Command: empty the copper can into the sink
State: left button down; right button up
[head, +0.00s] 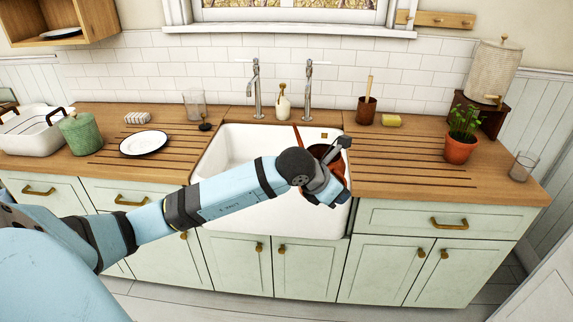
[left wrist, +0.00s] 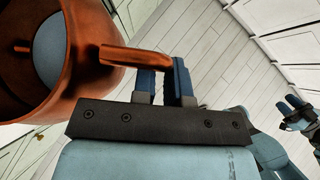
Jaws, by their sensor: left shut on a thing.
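The copper can (head: 319,151) is held over the right part of the white sink (head: 237,139), mostly hidden behind my left gripper (head: 338,160). A thin copper spout points up and left from it. In the left wrist view the can (left wrist: 88,75) fills the left side, its mouth open to view. A smooth blue-grey surface, seemingly water, shows inside. The left gripper (left wrist: 163,82) is shut on the can's handle (left wrist: 135,57). My right gripper (left wrist: 293,112) shows small at the right edge of that view; its jaw state is unclear.
Two taps (head: 256,90) and a soap bottle (head: 283,103) stand behind the sink. A plate (head: 144,143) and green pot (head: 81,133) are on the left counter. A brown cup (head: 366,111), sponge (head: 391,120), potted plant (head: 461,146) and glass (head: 522,166) are on the right.

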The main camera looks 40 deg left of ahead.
pick_arm(q)
jog(key=w+a+f+m+b, duration=0.1)
jog(key=w+a+f+b, duration=0.6)
jog(key=f+b, duration=0.3)
jog(key=shift+w+a+f+h, duration=0.2)
jog(key=shift+w+f+h, duration=0.1)
jog(key=shift+h, duration=0.1)
